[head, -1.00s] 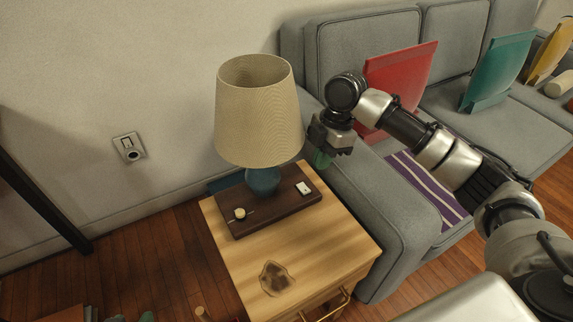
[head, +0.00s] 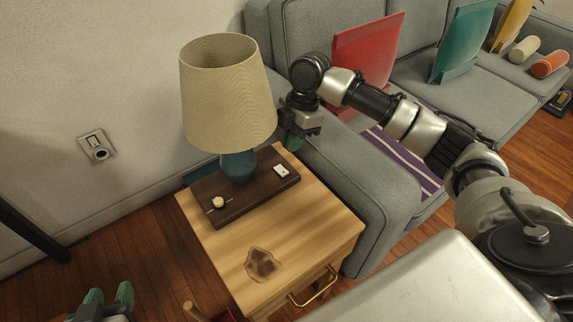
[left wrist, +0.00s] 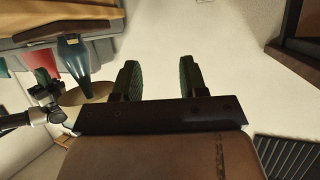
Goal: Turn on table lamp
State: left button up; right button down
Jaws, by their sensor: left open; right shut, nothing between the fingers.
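The table lamp has a beige shade (head: 226,95) and a blue body (head: 238,167). It stands on a dark brown board (head: 235,204) with a round cream knob (head: 217,203) at the front left and a white rocker switch (head: 281,170) at the right. My right gripper (head: 293,143) is shut and empty, just right of the shade and above the table's far right corner. My left gripper (head: 109,294) is open and empty at the bottom left, apart from the table. In the left wrist view the lamp shows upside down, its blue body (left wrist: 73,58) left of the open fingers.
The wooden side table (head: 310,225) has a dark stain (head: 262,264) on its top. A grey sofa (head: 370,205) with a red cushion (head: 366,50) and a teal cushion (head: 461,42) adjoins it at right. A wall plate (head: 97,146) is at left. Floor left of the table is partly clear.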

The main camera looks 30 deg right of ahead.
aim_at(285, 173)
jog(key=b+x, duration=0.1)
jog(key=x, duration=0.4)
jog(key=shift+f+b, duration=0.1)
jog(key=shift+b, duration=0.2)
pick_arm(q)
notch_tip(285, 173, up, 7)
jog(key=w+d+t+h, duration=0.1)
jog(key=w+t+h, duration=0.1)
jog(key=t, duration=0.4)
jog(key=shift+d+f, duration=0.15)
jog(key=shift+d, duration=0.2)
pick_arm(e)
jog(key=shift+s+a+f, duration=0.1)
jog(key=shift+a+f, duration=0.1)
jog(key=shift+f, duration=0.35)
jog(key=shift+s+f+p, duration=0.1)
jog(key=shift+f+p, duration=0.05)
jog(key=shift+p, duration=0.7)
jog(key=shift+f, duration=0.15)
pick_arm(q)
jog(key=f+g, duration=0.1)
jog(key=s+a+f+g+y, duration=0.1)
jog(key=f+g, duration=0.3)
jog(key=shift+s+a+f+y, duration=0.15)
jog(key=shift+f+y, duration=0.1)
jog(key=shift+y, duration=0.15)
